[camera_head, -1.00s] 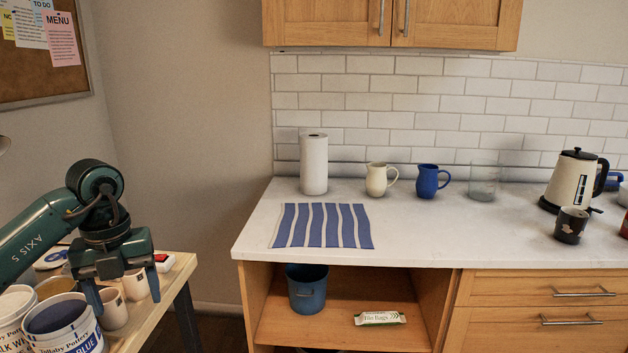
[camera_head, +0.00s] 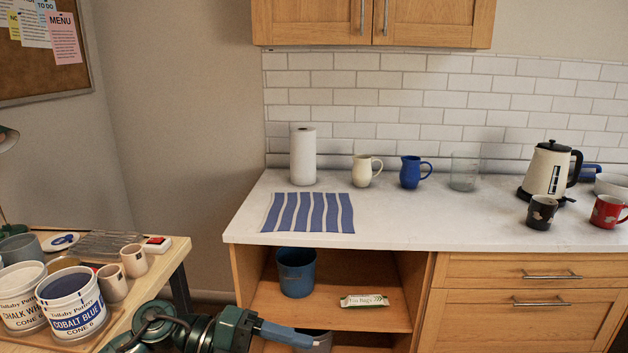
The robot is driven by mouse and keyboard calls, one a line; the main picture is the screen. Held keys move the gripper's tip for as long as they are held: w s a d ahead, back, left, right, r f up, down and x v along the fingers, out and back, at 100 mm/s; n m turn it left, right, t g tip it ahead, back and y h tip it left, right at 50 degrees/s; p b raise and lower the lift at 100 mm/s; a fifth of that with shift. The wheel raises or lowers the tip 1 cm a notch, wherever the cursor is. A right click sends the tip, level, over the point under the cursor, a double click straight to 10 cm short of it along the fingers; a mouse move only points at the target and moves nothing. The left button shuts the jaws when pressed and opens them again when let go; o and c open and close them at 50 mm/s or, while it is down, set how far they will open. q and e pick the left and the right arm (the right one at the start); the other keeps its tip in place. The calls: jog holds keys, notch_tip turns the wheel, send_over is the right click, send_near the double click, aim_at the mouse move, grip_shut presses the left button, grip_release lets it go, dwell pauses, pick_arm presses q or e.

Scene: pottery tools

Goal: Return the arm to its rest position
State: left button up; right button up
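My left arm comes in at the bottom, left of centre. Its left gripper (camera_head: 286,335) points to the right, low in front of the counter's open cupboard. One blue-grey finger shows side-on, so I cannot tell if it is open or shut. I see nothing held at the visible finger. My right gripper is not in view.
The wooden table (camera_head: 163,272) at left holds a cobalt blue tub (camera_head: 75,318), a chalk white tub (camera_head: 20,310) and cups (camera_head: 134,261). The counter (camera_head: 400,222) carries a striped cloth (camera_head: 309,212), jugs and a kettle (camera_head: 547,172). A blue bucket (camera_head: 297,276) stands on the shelf.

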pick_arm(q)
jog(key=w+a+f+n+t+y, duration=0.1)
jog(key=a+f+n+t+y, duration=0.15)
jog(key=n+t, duration=0.8)
jog(key=a+f+n+t+y, duration=0.25)
jog(key=n+t, duration=0.55)
jog(key=n, duration=0.5)
jog(key=s+a+f+n+g+y, duration=0.2)
jog(key=s+f+n+g+y, duration=0.1)
jog(key=s+f, duration=0.3)
jog(key=s+a+f+n+g+y+p, duration=0.1)
jog(key=s+a+f+n+g+y, duration=0.2)
jog(key=f, duration=0.8)
jog(key=s+n, duration=0.2)
jog(key=s, duration=0.1)
jog(key=shift+s+y, duration=0.25)
jog(key=shift+y, duration=0.15)
jog(key=shift+a, duration=0.1)
jog(key=shift+c, duration=0.2)
